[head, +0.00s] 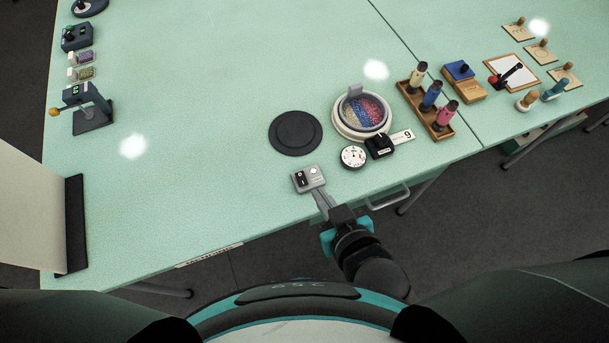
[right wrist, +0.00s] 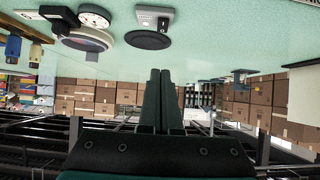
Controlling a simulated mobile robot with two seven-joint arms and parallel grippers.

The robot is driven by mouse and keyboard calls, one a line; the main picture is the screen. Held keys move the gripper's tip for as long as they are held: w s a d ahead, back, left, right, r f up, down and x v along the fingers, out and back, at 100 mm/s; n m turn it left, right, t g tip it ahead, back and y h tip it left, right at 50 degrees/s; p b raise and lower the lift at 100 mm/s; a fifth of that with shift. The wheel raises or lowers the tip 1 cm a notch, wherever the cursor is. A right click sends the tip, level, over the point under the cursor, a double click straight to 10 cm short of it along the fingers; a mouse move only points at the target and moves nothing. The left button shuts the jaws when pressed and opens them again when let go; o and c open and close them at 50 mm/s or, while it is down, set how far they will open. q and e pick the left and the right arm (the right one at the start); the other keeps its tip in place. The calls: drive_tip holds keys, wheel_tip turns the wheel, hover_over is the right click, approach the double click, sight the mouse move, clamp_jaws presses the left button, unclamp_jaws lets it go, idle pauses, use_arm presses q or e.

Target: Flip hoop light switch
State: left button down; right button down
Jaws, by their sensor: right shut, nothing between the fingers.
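The light switch is a small grey box (head: 309,179) with a black rocker, near the table's front edge. It also shows at the top of the right wrist view (right wrist: 154,17). The hoop (head: 363,111), filled with red, blue and light tufts, sits on a round white base behind it to the right. My right gripper (head: 321,196) is shut and empty, its fingertips close to the switch box's front side in the head view. In the right wrist view the shut fingers (right wrist: 160,75) show a gap to the box. I cannot tell the rocker's position. My left gripper is not in view.
A black round disc (head: 295,132) lies behind the switch. A white dial (head: 353,156) and a black knob box (head: 380,146) stand to its right. A wooden rack (head: 410,96) holds several yarn cones. A grey handle (head: 388,196) juts from the front edge. The table's left middle is clear.

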drive_tip(key=b, duration=0.2)
hover_over(302, 177)
drive_tip(key=s, duration=0.2)
drive_tip(key=f, duration=0.5)
drive_tip(key=shift+s+d+f, duration=0.15)
drive_tip(key=shift+d+f, duration=0.15)
drive_tip(key=shift+d, duration=0.05)
drive_tip(key=shift+w+f+b, duration=0.2)
drive_tip(key=shift+f+b, duration=0.2)
drive_tip(key=shift+f, duration=0.85)
drive_tip(key=shift+w+a+f, duration=0.1)
drive_tip(key=shift+w+f, duration=0.05)
drive_tip(key=shift+f, duration=0.55)
drive_tip(key=shift+w+r+g+p, duration=0.1)
drive_tip(key=shift+g+p, duration=0.2)
drive_tip(key=shift+p, duration=0.5)
drive_tip(key=shift+f, duration=0.3)
drive_tip(key=shift+w+a+r, duration=0.25)
drive_tip(key=shift+w+r, duration=0.15)
drive_tip(key=shift+w, duration=0.3)
